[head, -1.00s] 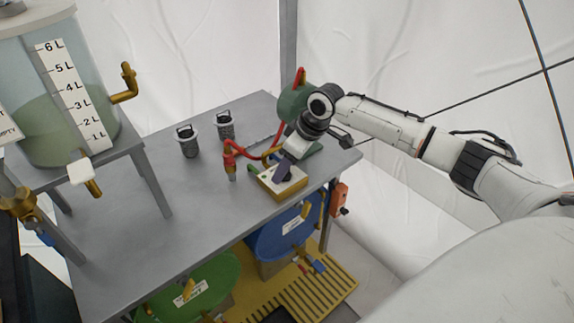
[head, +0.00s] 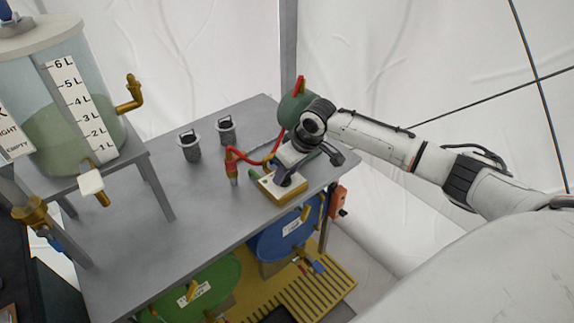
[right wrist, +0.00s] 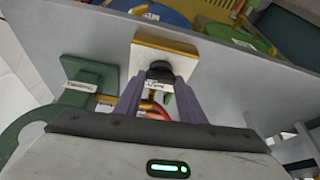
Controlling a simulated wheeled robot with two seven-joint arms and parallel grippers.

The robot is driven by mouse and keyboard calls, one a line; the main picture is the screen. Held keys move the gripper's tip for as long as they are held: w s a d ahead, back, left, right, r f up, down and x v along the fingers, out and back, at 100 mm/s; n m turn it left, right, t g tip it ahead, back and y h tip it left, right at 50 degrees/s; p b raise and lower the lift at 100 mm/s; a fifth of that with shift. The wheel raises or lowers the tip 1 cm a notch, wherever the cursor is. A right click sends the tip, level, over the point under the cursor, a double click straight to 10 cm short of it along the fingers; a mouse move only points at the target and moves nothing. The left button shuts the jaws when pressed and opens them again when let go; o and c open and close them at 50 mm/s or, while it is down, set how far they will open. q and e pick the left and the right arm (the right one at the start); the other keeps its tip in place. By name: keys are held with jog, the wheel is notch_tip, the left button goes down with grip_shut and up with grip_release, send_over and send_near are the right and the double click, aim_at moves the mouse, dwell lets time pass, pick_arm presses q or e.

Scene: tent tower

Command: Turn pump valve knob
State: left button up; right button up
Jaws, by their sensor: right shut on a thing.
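The pump valve box (head: 287,194) is a yellow-sided box with a pale top, near the front right edge of the grey table. It also shows in the right wrist view (right wrist: 178,62). The black knob (right wrist: 159,72) stands out from its pale face. My right gripper (right wrist: 160,82) is shut on the knob, with a purple finger on each side. In the head view my right gripper (head: 286,179) points down onto the box top and hides the knob. A small label below the knob is too blurred to read. My left gripper is not in view.
A green pump (head: 295,108) with red hose stands just behind my right wrist. Two grey mesh canisters (head: 190,147) and a clear tank (head: 70,110) are farther left. Blue (head: 287,238) and green (head: 205,285) drums sit under the table (head: 150,250). The table's front left is clear.

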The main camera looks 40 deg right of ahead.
jog(key=m, duration=0.1)
jog(key=m+h, duration=0.1)
jog(key=m, duration=0.2)
jog(key=shift+a+m+h, duration=0.25)
jog(key=shift+m+h, duration=0.05)
jog(key=shift+h, duration=0.1)
jog(key=m, duration=0.2)
jog(key=m+h, duration=0.1)
jog(key=m, duration=0.1)
jog(key=shift+w+g+h, duration=0.1)
jog(key=shift+g+h, duration=0.2)
jog(key=shift+g, duration=0.1)
jog(key=shift+m, duration=0.3)
jog(key=o, duration=1)
jog(key=shift+o, duration=0.2)
jog(key=v, duration=1)
jog(key=shift+r, duration=0.2)
jog(key=shift+a, duration=0.1)
